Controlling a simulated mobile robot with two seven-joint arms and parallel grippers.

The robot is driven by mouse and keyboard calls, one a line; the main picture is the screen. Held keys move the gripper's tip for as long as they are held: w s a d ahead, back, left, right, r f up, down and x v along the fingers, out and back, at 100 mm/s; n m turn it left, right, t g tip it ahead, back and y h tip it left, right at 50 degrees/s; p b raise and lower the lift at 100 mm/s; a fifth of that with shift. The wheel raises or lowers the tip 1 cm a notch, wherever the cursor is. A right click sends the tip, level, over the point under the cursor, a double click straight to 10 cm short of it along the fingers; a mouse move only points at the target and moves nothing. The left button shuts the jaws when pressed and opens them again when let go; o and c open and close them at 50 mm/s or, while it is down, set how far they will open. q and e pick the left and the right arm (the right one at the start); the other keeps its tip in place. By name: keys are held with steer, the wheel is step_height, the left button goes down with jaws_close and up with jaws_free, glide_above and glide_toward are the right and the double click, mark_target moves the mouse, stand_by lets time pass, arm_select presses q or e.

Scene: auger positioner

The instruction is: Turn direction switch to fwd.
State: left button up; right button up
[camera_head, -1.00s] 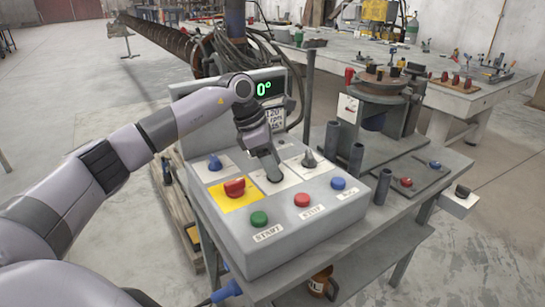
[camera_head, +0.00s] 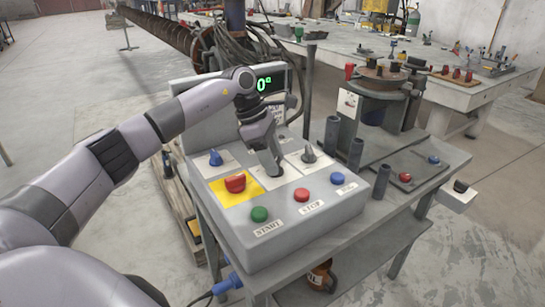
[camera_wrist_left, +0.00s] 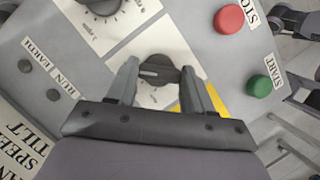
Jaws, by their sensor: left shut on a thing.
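My left gripper (camera_head: 274,174) reaches down onto the middle of the grey control panel (camera_head: 290,226). In the left wrist view, my left gripper (camera_wrist_left: 159,80) has its fingers on either side of a dark rotary knob (camera_wrist_left: 157,67) on a white plate, and is shut on it. This knob looks like the direction switch, but its label is partly hidden and cannot be read. In the head view the gripper hides the knob. My right gripper is not in view.
A blue knob (camera_head: 215,157) and a red knob (camera_head: 235,183) on yellow sit left of the gripper. A grey knob (camera_head: 309,156) sits to the right. Green (camera_head: 259,214), red (camera_head: 302,195) and blue (camera_head: 337,178) buttons line the front. The display (camera_head: 268,84) reads 0°.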

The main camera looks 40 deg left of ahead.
arm_select(q)
steer(key=o, duration=1)
steer(key=shift+r, duration=0.1)
steer(key=shift+o, duration=0.2)
steer(key=shift+r, duration=0.1)
steer(key=v, duration=0.7)
